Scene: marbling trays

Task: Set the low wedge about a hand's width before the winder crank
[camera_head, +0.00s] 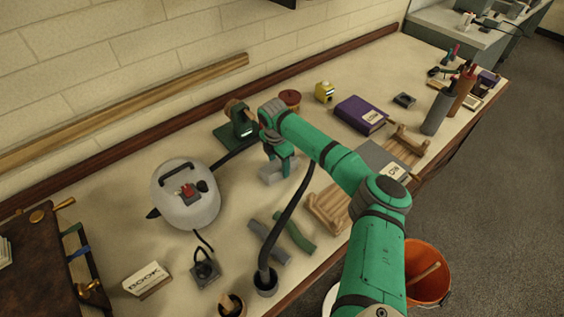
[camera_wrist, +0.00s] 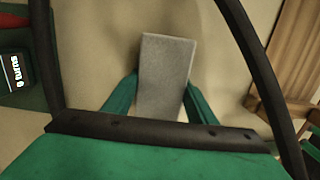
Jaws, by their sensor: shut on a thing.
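My gripper (camera_head: 281,158) is shut on a grey block, which I take for the low wedge (camera_head: 272,174), near the middle of the bench. In the wrist view the wedge (camera_wrist: 166,70) shows its pale flat face between the green fingers of my gripper (camera_wrist: 158,96). I cannot tell whether it touches the bench or hangs just above it. A dark green device with a brown round part (camera_head: 240,120), probably the winder, stands behind and left of my gripper. Its labelled green base (camera_wrist: 14,68) shows at the wrist view's left. I cannot make out its crank clearly.
A pale rounded appliance (camera_head: 190,208) stands left of the wedge. A purple book (camera_head: 360,115) lies right. Bare bench shows between wedge and appliance.

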